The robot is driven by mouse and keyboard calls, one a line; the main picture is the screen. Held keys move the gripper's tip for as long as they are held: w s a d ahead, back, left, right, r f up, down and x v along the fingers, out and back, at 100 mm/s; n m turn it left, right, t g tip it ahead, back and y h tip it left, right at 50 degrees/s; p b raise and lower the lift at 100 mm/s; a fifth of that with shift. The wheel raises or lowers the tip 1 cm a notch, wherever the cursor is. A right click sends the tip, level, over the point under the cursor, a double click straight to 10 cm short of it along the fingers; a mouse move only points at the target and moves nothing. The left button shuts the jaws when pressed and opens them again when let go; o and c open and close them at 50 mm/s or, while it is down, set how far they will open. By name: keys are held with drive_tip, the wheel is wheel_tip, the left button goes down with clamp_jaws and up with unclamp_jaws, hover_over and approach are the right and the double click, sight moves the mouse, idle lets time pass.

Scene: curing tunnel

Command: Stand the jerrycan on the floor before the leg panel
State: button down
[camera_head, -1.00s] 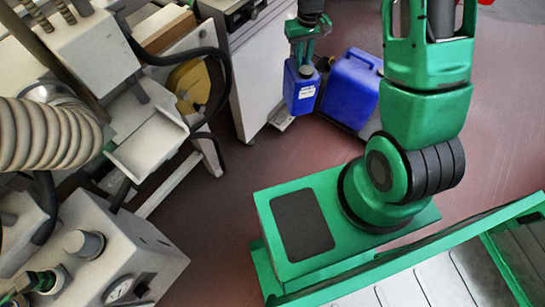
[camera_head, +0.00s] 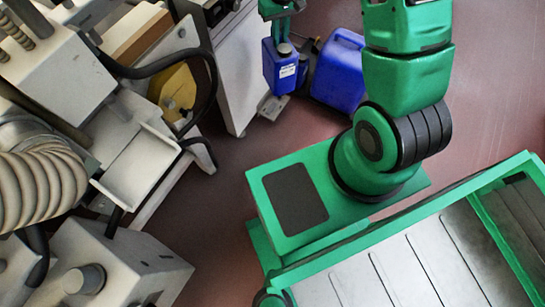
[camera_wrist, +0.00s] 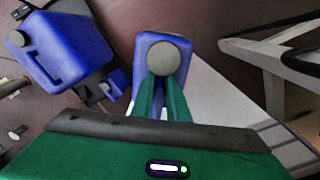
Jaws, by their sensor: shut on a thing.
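My gripper (camera_head: 282,28) is shut on the dark cap of a small blue jerrycan (camera_head: 279,72) with a white label. The jerrycan hangs about upright beside a pale cabinet's side panel (camera_head: 228,75), which may be the leg panel. In the wrist view, my green fingers (camera_wrist: 162,85) close on the round cap, and the blue body (camera_wrist: 148,45) shows behind them. I cannot tell whether its base touches the floor. A larger blue jerrycan (camera_head: 340,78) stands apart to its right; in the wrist view it lies at left (camera_wrist: 72,45).
A small blue container (camera_wrist: 114,80) sits near the larger jerrycan. A machine with a pale tray (camera_head: 135,165), a yellow part (camera_head: 177,92) and a ribbed hose (camera_head: 45,185) fills the left. Reddish floor (camera_head: 225,205) is clear between it and my base.

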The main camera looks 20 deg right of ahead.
sight(270, 71)
drive_tip(key=shift+n, duration=0.9)
drive_tip(key=a+f, duration=0.1)
drive_tip(key=f, duration=0.3)
drive_tip(key=s+a+f, duration=0.1)
drive_tip(key=a+f, duration=0.1)
drive_tip(key=f, duration=0.2)
drive_tip(key=s+a+f, duration=0.1)
drive_tip(key=f, duration=0.3)
drive_tip(key=shift+a, duration=0.3)
drive_tip(key=s+a+f+n, duration=0.35)
drive_tip(key=s+f, duration=0.55)
drive_tip(key=f, duration=0.4)
drive_tip(key=s+a+f+n, duration=0.2)
drive_tip(key=s+a+f, duration=0.3)
drive_tip(key=s+f, duration=0.6)
drive_tip(key=w+d+f, duration=0.3)
drive_tip(key=w+f, duration=0.2)
drive_tip(key=f, duration=0.1)
drive_tip(key=w+d+f, duration=0.3)
drive_tip(key=w+f, duration=0.3)
drive_tip(key=f, duration=0.1)
drive_tip(key=shift+w+d, duration=0.15)
drive_tip(key=shift+d, duration=0.1)
drive_tip(key=shift+f, duration=0.15)
drive_tip(key=c, duration=2)
unclamp_jaws()
drive_tip(key=shift+o, duration=1.4)
